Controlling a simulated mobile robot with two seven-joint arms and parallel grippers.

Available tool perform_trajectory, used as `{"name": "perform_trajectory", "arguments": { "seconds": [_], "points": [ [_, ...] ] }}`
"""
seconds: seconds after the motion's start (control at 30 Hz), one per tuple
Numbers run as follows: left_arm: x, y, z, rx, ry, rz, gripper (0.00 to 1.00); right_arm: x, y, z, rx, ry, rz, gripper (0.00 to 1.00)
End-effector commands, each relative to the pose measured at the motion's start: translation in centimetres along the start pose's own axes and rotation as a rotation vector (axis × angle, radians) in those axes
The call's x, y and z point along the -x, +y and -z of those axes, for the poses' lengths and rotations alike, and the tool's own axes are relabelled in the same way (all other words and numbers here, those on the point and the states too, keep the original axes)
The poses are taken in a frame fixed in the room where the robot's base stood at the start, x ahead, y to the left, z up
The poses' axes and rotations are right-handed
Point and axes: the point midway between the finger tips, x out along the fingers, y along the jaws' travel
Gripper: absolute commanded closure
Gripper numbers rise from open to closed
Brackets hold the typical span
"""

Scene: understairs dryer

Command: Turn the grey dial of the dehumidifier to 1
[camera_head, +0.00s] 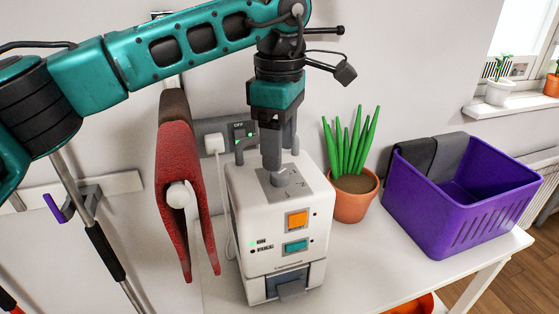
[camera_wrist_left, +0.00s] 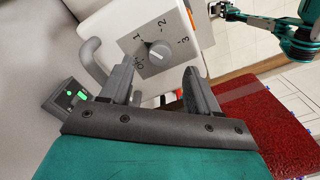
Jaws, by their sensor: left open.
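The white dehumidifier (camera_head: 252,225) stands on the white table. Its grey dial (camera_wrist_left: 158,52) sits on a grey plate marked off, 1, 2 and 3 in the left wrist view. In the head view the dial (camera_head: 280,180) is partly hidden by a finger. My left gripper (camera_head: 266,160) points down above the top of the dehumidifier. In the left wrist view its fingers (camera_wrist_left: 158,76) are apart with nothing between them, and the dial shows beyond the tips. My right gripper (camera_wrist_left: 226,11) shows small at the top of that view.
A wall socket with a plug (camera_head: 213,142) is behind. The table front (camera_head: 375,262) is clear.

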Motion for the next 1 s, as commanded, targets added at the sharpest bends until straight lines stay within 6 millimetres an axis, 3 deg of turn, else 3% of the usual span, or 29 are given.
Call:
{"name": "perform_trajectory", "arguments": {
  "seconds": [0.2, 0.4, 1.0],
  "points": [
    [5.1, 0.0, 0.0, 0.001, 0.000, -0.001, 0.39, 0.1, 0.0, 0.2, 0.000, 0.000, 0.000, 0.17],
    [7.8, 0.0, 0.0, 0.001, 0.001, 0.002, 0.39, 0.3, 0.0, 0.4, 0.000, 0.001, 0.000, 0.17],
    [8.5, -0.1, 0.0, -0.001, 0.001, 0.003, 0.39, 0.2, 0.1, 0.7, 0.001, 0.005, -0.001, 0.17]
  ]
}}
